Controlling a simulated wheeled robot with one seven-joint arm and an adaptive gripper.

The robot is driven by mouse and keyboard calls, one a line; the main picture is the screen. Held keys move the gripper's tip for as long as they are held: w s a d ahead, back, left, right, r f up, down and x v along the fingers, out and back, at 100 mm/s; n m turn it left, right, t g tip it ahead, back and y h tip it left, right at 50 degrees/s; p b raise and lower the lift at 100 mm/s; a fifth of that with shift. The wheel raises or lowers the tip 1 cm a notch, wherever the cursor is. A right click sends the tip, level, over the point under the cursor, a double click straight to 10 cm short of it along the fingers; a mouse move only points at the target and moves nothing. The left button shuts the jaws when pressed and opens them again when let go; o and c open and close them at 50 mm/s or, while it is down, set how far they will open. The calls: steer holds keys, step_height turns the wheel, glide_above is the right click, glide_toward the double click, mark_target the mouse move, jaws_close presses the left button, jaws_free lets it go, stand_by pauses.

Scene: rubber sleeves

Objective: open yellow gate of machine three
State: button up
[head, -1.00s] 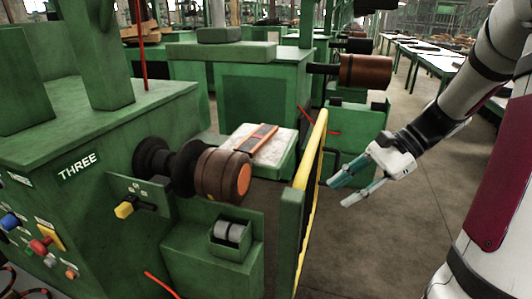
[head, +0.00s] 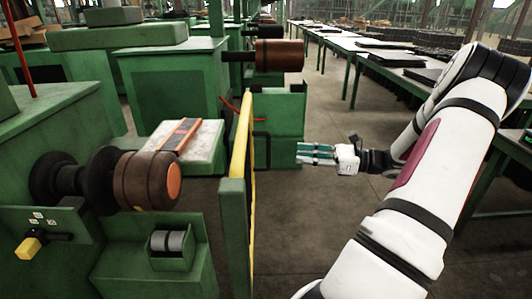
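The yellow gate (head: 239,141) stands upright, seen nearly edge-on, at the right side of the front green machine (head: 60,125). Its near end meets a green post (head: 234,225). A dark handle (head: 267,149) sticks out from the gate's right side. My gripper (head: 302,154) is to the right of the handle, its teal fingers pointing left toward it. The fingers are apart with nothing between them, and a gap shows between the fingertips and the handle. The THREE sign is out of view now.
A brown roller (head: 147,180) and a yellow lever (head: 27,248) are on the front machine. A pale tray (head: 195,145) lies behind the roller. More green machines stand behind. Long tables (head: 390,62) line the right. The floor (head: 300,235) right of the gate is clear.

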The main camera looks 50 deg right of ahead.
glide_above(269, 168)
steer(key=shift+w+d+b, duration=0.2)
steer(key=shift+w+b, duration=0.05)
steer(key=shift+b, duration=0.05)
jaws_close()
